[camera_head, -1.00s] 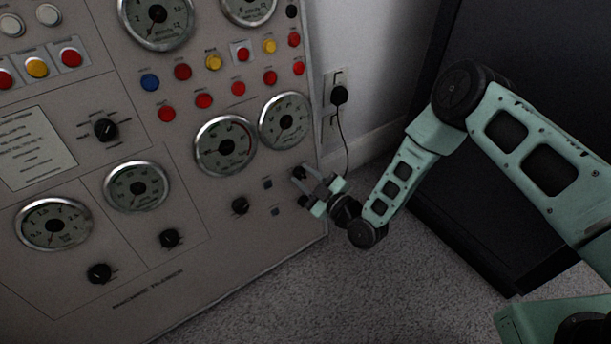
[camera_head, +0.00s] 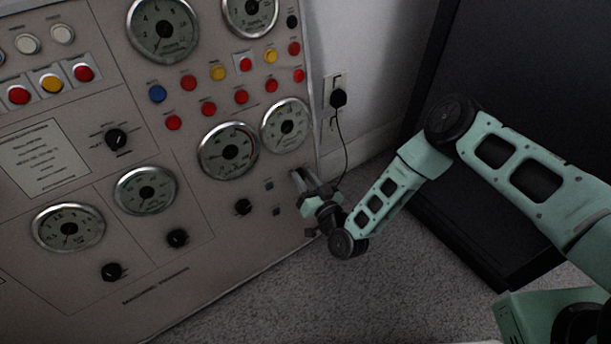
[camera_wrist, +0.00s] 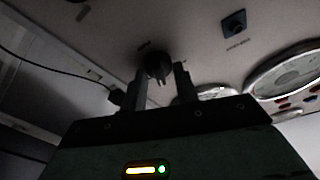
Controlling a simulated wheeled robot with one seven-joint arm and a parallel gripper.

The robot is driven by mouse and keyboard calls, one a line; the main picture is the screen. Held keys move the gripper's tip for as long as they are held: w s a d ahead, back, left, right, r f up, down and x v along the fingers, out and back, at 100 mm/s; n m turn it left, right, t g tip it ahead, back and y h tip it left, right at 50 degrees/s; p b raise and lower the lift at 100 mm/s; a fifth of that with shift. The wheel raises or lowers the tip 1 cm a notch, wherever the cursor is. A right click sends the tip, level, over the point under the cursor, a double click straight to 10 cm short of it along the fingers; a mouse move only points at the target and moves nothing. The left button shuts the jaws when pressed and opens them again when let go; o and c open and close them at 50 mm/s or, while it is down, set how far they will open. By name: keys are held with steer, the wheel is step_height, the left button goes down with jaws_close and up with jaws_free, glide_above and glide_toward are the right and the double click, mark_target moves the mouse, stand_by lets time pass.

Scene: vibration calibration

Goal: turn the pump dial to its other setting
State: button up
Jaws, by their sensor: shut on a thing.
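A round black dial (camera_wrist: 158,66) on the grey control panel (camera_head: 215,260) sits between my two fingers in the wrist view. My gripper (camera_wrist: 160,76) is shut on this dial. In the head view my gripper (camera_head: 300,178) is at the panel's lower right edge, and its fingers mostly hide the dial. The dial's label and pointer direction are too dark and small to read.
Other black knobs (camera_head: 242,207) and (camera_head: 177,238) are left of my gripper. Round gauges (camera_head: 228,150) and coloured buttons fill the panel above. A plug (camera_head: 338,97) with a hanging black cable is close right. Grey carpet (camera_head: 290,290) lies clear below.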

steer(key=m+h, duration=0.1)
steer(key=m, duration=0.1)
steer(key=m+p, duration=0.1)
steer(key=m, duration=0.2)
steer(key=shift+m+h+p, duration=0.3)
steer(key=shift+h, duration=0.1)
steer(key=o, duration=1)
